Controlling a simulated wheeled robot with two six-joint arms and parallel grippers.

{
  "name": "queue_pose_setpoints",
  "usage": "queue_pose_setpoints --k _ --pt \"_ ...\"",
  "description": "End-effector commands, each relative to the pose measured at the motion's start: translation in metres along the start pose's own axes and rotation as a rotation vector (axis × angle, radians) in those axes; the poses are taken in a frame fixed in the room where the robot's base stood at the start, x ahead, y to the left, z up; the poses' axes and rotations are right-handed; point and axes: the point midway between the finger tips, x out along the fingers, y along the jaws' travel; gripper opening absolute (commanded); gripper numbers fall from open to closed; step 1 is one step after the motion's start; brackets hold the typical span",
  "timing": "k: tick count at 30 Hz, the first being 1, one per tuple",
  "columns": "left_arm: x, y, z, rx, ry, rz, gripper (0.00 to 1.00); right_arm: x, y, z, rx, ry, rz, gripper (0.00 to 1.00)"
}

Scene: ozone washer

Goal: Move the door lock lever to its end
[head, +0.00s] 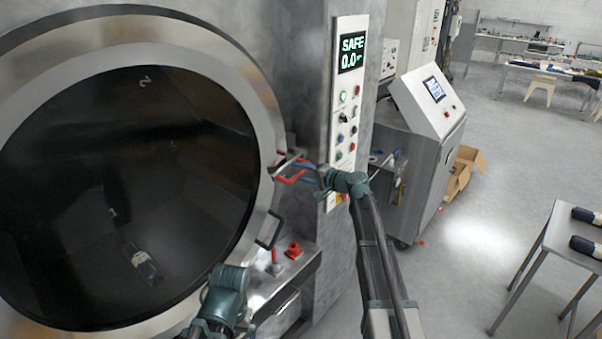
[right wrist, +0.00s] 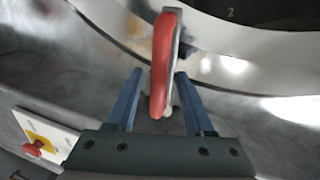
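The door lock lever (head: 291,179) has a red grip and sits at the right edge of the round door (head: 262,110). In the right wrist view the lever (right wrist: 164,62) stands nearly upright between the two blue fingers of my right gripper (right wrist: 158,103). In the head view my right gripper (head: 303,170) reaches the lever from the right.
A control panel (head: 346,110) reading SAFE 0.0 is right of the lever. A metal ledge (head: 300,262) with a red fitting (head: 293,250) is below. A dark door handle (head: 269,230) is below the lever. A table (head: 560,235) stands far right; the floor between is open.

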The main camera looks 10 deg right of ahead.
Motion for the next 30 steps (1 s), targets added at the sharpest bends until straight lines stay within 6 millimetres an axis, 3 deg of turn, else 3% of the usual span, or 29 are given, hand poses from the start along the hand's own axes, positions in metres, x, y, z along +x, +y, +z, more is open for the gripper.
queue_pose_setpoints --k 7,11,24,30 --pt "0.000 0.000 0.000 0.000 0.000 0.000 1.00 -0.001 0.000 0.001 -0.002 0.000 0.001 0.52" --pt "-0.003 0.000 0.000 0.000 0.000 0.000 1.00 -0.014 0.000 0.000 -0.002 0.002 0.002 0.52" --pt "-0.021 -0.002 0.001 0.002 -0.001 0.000 1.00 -0.104 -0.001 0.001 -0.001 0.002 0.001 0.52" --pt "-0.025 -0.002 0.002 0.003 -0.001 0.000 1.00 -0.129 0.000 0.001 -0.001 0.001 0.001 0.52"
